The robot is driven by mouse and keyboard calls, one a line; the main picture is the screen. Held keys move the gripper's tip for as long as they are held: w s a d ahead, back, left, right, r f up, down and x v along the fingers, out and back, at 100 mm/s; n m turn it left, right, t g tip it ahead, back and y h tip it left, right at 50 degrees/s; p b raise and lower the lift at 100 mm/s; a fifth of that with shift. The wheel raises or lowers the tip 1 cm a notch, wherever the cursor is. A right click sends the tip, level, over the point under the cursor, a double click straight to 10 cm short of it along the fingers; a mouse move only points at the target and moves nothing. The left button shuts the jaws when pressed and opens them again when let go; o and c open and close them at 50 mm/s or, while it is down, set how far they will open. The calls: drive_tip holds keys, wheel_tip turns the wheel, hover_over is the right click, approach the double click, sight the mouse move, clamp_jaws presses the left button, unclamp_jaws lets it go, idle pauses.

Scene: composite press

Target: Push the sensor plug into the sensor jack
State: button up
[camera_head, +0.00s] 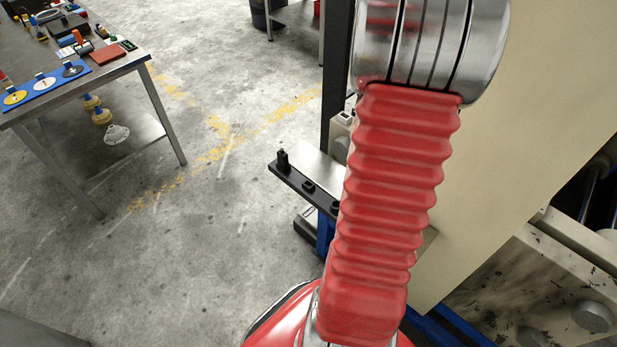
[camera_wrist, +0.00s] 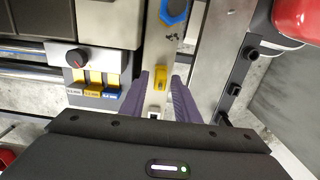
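My gripper (camera_wrist: 160,75) shows in the wrist view as two purple fingers reaching away from a black palm. The fingers are apart. A small yellow block (camera_wrist: 161,77) shows between the fingertips, with a gap on each side; I cannot tell whether it is the sensor plug or the sensor jack. A small pale piece with a dark opening (camera_wrist: 154,115) shows lower between the fingers, close to the palm edge. The block appears to be on or above a narrow metal strip. In the head view my red arm hides the gripper and the work area.
A black rail (camera_head: 308,187) with small fittings stands left of my arm; it also shows in the wrist view (camera_wrist: 237,90). A black knob (camera_wrist: 78,58) and colour-labelled slots are left of the fingers. A workbench (camera_head: 120,68) stands far left; floor between is clear.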

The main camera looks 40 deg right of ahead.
drive_tip(key=shift+o, duration=0.7)
drive_tip(key=shift+r, duration=0.15)
wheel_tip(320, 180, up, 14)
drive_tip(key=shift+f, duration=0.25)
idle(0.5)
